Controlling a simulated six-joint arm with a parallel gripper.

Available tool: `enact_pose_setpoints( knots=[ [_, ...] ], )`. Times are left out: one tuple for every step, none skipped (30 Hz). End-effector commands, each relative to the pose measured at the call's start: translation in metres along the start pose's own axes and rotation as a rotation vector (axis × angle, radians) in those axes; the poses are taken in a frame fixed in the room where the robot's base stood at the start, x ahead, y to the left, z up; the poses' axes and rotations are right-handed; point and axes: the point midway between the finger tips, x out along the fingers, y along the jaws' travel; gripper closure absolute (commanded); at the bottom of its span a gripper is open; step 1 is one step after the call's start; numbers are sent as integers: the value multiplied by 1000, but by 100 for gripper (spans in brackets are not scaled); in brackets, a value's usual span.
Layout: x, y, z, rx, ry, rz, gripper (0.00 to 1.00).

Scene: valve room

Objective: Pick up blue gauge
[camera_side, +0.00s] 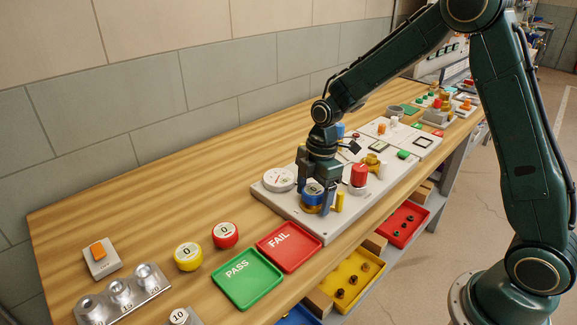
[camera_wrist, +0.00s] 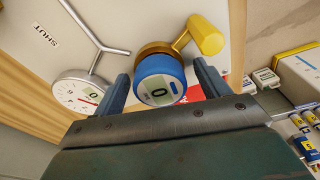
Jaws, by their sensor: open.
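The blue gauge (camera_wrist: 160,81) is a round blue cap with a small display reading 0. It sits on a brass fitting beside a yellow handle (camera_wrist: 207,36). In the side view the blue gauge (camera_side: 313,190) is partly hidden by my gripper (camera_side: 316,200), which points down over it on the white panel. In the wrist view my gripper (camera_wrist: 160,90) is open, with one finger on each side of the blue gauge. I cannot tell whether the fingers touch it.
A white dial gauge (camera_side: 279,179) is left of my gripper and a red knob (camera_side: 359,174) is to its right, both on the white panel (camera_side: 306,220). The red FAIL tray (camera_side: 288,246) and green PASS tray (camera_side: 247,278) are in front. Yellow (camera_side: 187,256) and red (camera_side: 225,235) gauges stand farther left.

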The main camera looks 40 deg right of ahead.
Motion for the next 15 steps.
enact_pose_setpoints(
  knots=[
    [0,0,0,0,0,0,25],
    [0,0,0,0,0,0,25],
    [0,0,0,0,0,0,25],
    [0,0,0,0,0,0,25],
    [0,0,0,0,0,0,25],
    [0,0,0,0,0,0,25],
    [0,0,0,0,0,0,25],
    [0,0,0,0,0,0,25],
    [0,0,0,0,0,0,25],
    [0,0,0,0,0,0,31],
    [0,0,0,0,0,0,37],
    [0,0,0,0,0,0,45],
    [0,0,0,0,0,0,51],
    [0,0,0,0,0,0,56],
    [0,0,0,0,0,0,64]
  ],
)
